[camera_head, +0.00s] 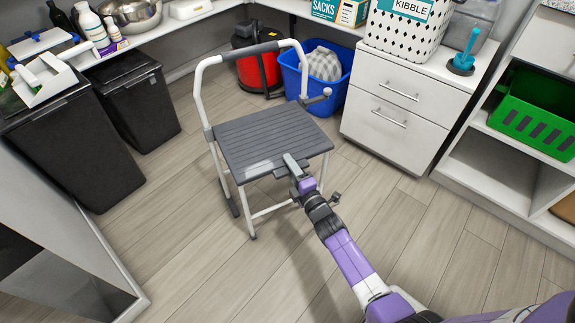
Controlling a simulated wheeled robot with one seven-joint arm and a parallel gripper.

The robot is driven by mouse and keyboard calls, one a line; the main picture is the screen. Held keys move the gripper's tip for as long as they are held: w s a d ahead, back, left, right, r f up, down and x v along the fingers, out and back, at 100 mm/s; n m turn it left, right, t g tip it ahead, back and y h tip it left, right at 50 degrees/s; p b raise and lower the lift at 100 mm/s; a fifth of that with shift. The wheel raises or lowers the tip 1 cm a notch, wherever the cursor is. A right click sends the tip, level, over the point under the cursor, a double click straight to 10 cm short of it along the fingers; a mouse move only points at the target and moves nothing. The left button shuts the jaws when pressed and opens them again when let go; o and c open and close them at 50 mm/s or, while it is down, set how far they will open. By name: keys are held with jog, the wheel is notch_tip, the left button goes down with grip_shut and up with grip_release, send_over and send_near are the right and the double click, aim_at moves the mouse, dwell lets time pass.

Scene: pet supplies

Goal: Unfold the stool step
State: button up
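The stool (272,140) stands on the wood floor with a white tube frame, a ribbed dark grey top and a tall rail with a dark grip. No lower step shows folded out in front; a white crossbar (272,210) runs low between the front legs. The space under the top is mostly hidden. My gripper (292,164) is at the front edge of the top, right of its middle, its grey end overlapping the edge in view. I cannot tell whether it touches the stool, or whether its fingers are apart or closed.
A blue bin (337,85) and a red canister (262,72) stand behind the stool. A white drawer cabinet (405,105) is at right, with a green basket (535,122) on shelving beyond. Black bins (75,140) stand left. The floor (185,235) front-left of the stool is clear.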

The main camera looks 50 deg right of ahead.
jog(key=shift+w+d, duration=0.25)
jog(key=shift+w, duration=0.45)
grip_shut()
jog(key=shift+s+f, duration=0.1)
jog(key=shift+f, duration=0.1)
dwell(0.8)
